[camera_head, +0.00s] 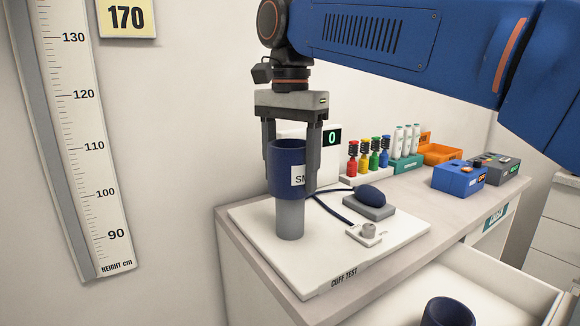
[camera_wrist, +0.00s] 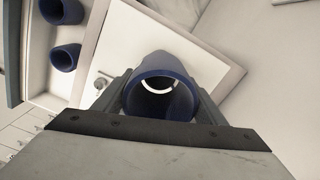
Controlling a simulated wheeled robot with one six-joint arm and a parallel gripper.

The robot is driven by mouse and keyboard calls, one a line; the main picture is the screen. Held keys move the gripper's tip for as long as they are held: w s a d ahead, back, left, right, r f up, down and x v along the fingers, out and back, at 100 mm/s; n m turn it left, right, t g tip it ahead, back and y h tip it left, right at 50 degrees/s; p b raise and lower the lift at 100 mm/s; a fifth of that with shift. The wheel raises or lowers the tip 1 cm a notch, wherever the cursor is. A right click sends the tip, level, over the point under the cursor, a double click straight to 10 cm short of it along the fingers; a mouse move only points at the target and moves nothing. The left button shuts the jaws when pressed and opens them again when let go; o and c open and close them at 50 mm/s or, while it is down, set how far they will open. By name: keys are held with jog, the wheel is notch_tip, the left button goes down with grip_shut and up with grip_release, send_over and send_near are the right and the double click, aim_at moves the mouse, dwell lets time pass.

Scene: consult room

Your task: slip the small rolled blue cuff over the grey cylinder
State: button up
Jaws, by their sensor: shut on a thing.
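The small rolled blue cuff (camera_head: 283,185), with a white label starting "SM", is upright between the fingers of my gripper (camera_head: 290,172), which is shut on it. The grey cylinder (camera_head: 290,220) stands on the white board marked CUFF TEST (camera_head: 395,238), directly below the cuff in line with it. Its lower part shows; its top is hidden by the cuff. In the wrist view I look down into the cuff (camera_wrist: 162,66); a pale crescent shows inside its dark opening. I cannot tell how far the cylinder's top reaches into the cuff.
An open drawer at the front holds other blue cuffs (camera_head: 448,314); two show in the wrist view (camera_wrist: 64,57). A bulb on a grey block (camera_head: 370,205) with a tube lies right of the cylinder. Coloured bottles (camera_head: 368,160) and a blue box (camera_head: 458,180) stand farther back.

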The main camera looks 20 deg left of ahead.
aim_at(290, 212)
jog(key=shift+f, duration=4.55)
jog(key=o, duration=1.2)
notch_tip(290, 212, up, 17)
jog(key=shift+r, duration=0.2)
notch_tip(290, 212, down, 17)
jog(key=shift+f, duration=0.2)
dwell(0.8)
